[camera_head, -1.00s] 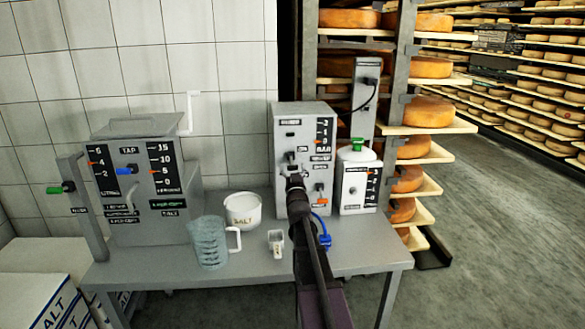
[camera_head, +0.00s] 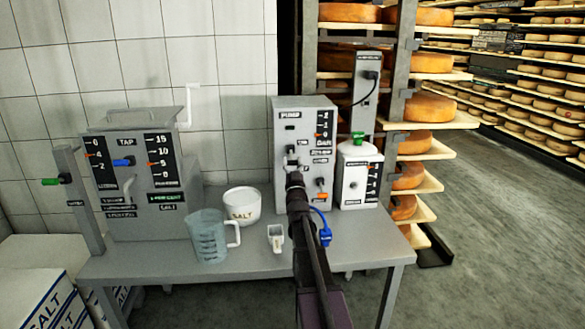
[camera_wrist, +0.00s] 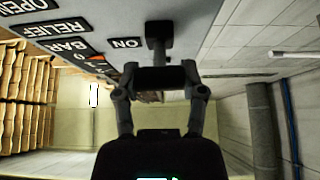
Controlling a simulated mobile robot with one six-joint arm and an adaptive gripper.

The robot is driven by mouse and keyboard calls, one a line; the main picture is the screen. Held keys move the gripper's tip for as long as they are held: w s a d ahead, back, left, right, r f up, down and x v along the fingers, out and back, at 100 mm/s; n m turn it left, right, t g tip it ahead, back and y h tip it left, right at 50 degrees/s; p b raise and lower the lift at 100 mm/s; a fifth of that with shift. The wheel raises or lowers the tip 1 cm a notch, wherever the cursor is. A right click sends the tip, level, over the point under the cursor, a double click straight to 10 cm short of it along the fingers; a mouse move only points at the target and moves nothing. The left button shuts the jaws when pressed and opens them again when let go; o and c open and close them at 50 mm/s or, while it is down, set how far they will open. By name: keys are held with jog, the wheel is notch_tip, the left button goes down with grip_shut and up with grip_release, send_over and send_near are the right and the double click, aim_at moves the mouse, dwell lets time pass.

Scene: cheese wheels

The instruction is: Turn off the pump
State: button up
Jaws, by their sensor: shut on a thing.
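The pump (camera_head: 287,138) is a grey upright box on the table, with a bar scale and labels on its front. Its dark switch (camera_wrist: 158,32) stands out from the panel beside an ON label in the wrist view. My gripper (camera_wrist: 161,74) is shut on the switch's outer end. In the head view my gripper (camera_head: 293,172) is in front of the pump's middle, and my arm hides part of the panel. The exact switch position is hard to tell.
A grey tap machine (camera_head: 150,215) stands at the left of the table (camera_head: 150,263). A clear jug (camera_head: 207,240), a white salt tub (camera_head: 240,207), a small scoop (camera_head: 275,239) and a white bottle unit (camera_head: 358,180) stand near the pump. Cheese shelves (camera_head: 440,150) are behind.

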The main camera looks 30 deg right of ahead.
jog(key=shift+w+d, duration=0.1)
dwell(0.3)
jog(key=o, duration=1.2)
jog(key=shift+c, duration=0.2)
jog(key=shift+r+p, duration=0.2)
jog(key=shift+p, duration=0.35)
jog(key=shift+r+g, duration=0.1)
jog(key=shift+g, duration=0.2)
jog(key=shift+s+r+g+y+p, duration=0.2)
jog(key=shift+s+g+y+p, duration=0.15)
jog(key=shift+p, duration=0.8)
jog(key=shift+w+r+g+p, duration=0.1)
jog(key=shift+g+p, duration=0.15)
jog(key=shift+p, duration=0.2)
